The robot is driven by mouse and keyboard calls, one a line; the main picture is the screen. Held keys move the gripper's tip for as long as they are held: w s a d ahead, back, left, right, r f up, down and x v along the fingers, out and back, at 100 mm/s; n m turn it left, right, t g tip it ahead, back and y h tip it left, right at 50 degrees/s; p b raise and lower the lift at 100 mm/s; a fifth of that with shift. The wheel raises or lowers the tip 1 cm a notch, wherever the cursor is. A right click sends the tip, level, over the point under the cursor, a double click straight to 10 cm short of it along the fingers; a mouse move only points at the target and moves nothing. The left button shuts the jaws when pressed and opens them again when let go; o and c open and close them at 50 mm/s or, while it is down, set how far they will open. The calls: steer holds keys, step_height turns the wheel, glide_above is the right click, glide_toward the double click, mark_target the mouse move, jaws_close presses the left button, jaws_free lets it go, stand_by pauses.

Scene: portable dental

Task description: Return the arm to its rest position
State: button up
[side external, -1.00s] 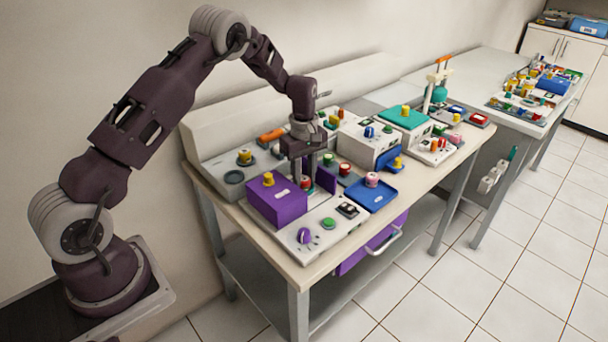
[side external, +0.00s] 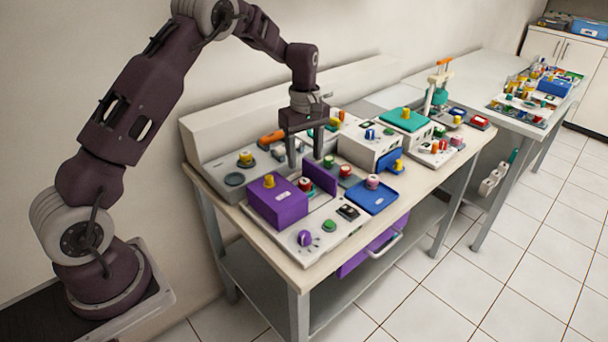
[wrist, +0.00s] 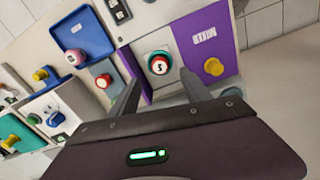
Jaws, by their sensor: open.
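My gripper (side external: 307,158) is open and empty above the work table (side external: 283,258). In the side view it hangs above and behind the purple box (side external: 285,207) and the upright purple panel (side external: 320,176). The wrist view shows my gripper (wrist: 158,95) with its two fingers apart. The purple box (wrist: 207,45) with a yellow knob (wrist: 213,66) lies to the right in that view.
A blue tray (side external: 372,199) with a pink knob sits right of the purple panel. A white box (side external: 368,148) and a teal-topped box (side external: 405,122) stand farther right. A purple drawer (side external: 358,259) is under the front edge. The air above the table is open.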

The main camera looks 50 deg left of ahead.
steer(key=s+d+r+m+t, duration=0.2)
steer(key=s+d+r+m, duration=0.2)
steer(key=s+r, duration=0.4)
steer(key=s+d+r+m+t, duration=0.1)
steer(key=s+d+r+m, duration=0.35)
steer(key=r, duration=0.65)
steer(key=s+d+m+t, duration=0.2)
steer(key=s+d+m, duration=0.2)
steer(key=s, duration=1.6)
steer(key=m, duration=0.3)
steer(key=shift+s+d+f+t, duration=0.2)
steer(key=shift+s+f+t, duration=0.05)
steer(key=shift+s+t, duration=0.1)
